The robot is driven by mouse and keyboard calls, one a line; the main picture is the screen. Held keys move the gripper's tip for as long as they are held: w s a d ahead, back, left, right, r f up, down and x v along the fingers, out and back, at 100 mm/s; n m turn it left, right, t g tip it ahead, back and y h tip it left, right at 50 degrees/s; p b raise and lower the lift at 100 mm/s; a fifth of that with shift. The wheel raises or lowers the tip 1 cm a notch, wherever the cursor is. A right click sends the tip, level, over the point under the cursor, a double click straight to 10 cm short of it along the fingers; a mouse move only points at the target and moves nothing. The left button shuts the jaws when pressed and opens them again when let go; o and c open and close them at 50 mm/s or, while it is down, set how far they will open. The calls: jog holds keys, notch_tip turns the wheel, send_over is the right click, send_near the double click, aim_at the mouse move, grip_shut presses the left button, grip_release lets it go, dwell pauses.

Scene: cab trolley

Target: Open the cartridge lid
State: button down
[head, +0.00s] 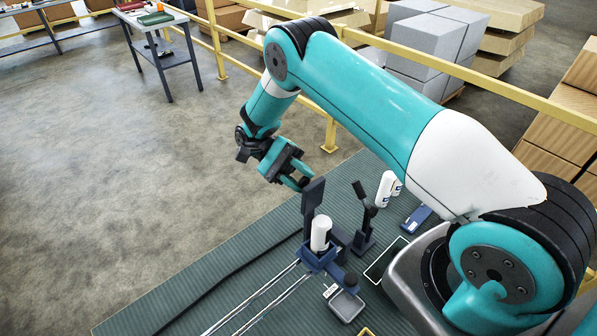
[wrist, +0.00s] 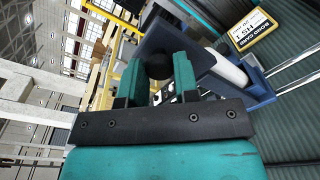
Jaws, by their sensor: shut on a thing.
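The cartridge lid (head: 313,195) is a dark blue flap, standing steeply raised above the holder (head: 318,261). The lid also shows in the wrist view (wrist: 187,42). A white cartridge (head: 320,232) sits in the holder and shows in the wrist view (wrist: 228,70). My gripper (head: 301,183) is at the upper left side of the lid. In the wrist view its teal fingers (wrist: 157,78) are shut on a round black knob (wrist: 157,64) beside the lid. The knob's join to the lid is not clear.
A black-handled lever (head: 362,215) stands right of the holder, with white bottles (head: 385,189) behind it. Two metal rods (head: 255,302) run toward the front left. A small tray (head: 346,305) and a yellow-edged card (wrist: 245,25) lie nearby. A yellow rail (head: 450,75) runs behind.

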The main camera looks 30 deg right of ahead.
jog(key=c, duration=0.8)
grip_release()
jog(key=shift+c, duration=0.2)
jog(key=shift+f+b, duration=0.15)
jog(key=shift+b, duration=0.9)
